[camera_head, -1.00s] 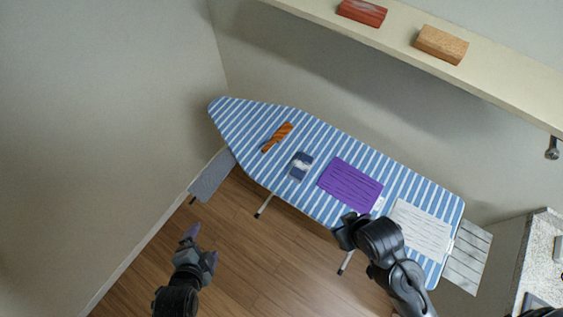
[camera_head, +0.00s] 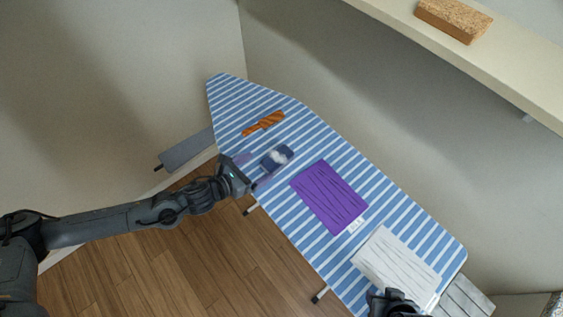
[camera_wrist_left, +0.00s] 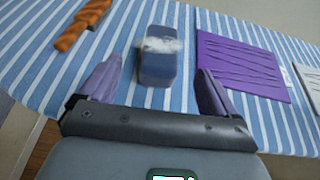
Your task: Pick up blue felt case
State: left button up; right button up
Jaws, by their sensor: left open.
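The blue felt case (camera_head: 277,157), dark blue with a whitish patch, lies on the striped ironing board (camera_head: 405,217) between an orange-brown item and a purple folded cloth. My left gripper (camera_head: 256,170) is open at the board's near edge, close to the case. In the left wrist view the case (camera_wrist_left: 158,60) sits ahead of and between the two purple-grey fingers (camera_wrist_left: 157,88), with no contact visible. My right gripper (camera_head: 392,303) shows only in part at the bottom edge, by the white cloth; its fingers cannot be made out.
The purple cloth (camera_head: 329,196) and white cloth (camera_head: 396,266) lie to the right. A wall shelf (camera_head: 520,85) holds a cork-coloured block (camera_head: 453,19). Bare board surrounds the case.

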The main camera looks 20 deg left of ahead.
aim_at(276, 158)
pick_arm(q)
jog(key=x, duration=0.4)
jog(key=shift+w+d+r, duration=0.1)
jog(key=shift+d, duration=0.1)
pick_arm(e)
jog(key=shift+d+r, duration=0.2)
jog(key=shift+r, duration=0.15)
pick_arm(q)
jog(key=shift+w+d+f+p, duration=0.35)
jog(key=shift+w+p, duration=0.1)
jog(key=shift+w, duration=0.1)
pick_arm(e)
jog(key=shift+d+r, duration=0.15)
pick_arm(q)
jog(key=x, duration=0.3)
jog(key=shift+p, duration=0.3)
pick_arm(e)
jog(key=shift+d+r, duration=0.1)
jog(key=shift+r, duration=0.2)
pick_arm(q)
jog(key=shift+w+d+f, duration=0.2)
jog(key=shift+w+f, duration=0.1)
jog(key=shift+w, duration=0.1)
jog(key=c, duration=1.1)
pick_arm(e)
jog(key=shift+a, duration=0.2)
pick_arm(q)
jog(key=shift+o, duration=0.2)
jog(key=shift+r, duration=0.1)
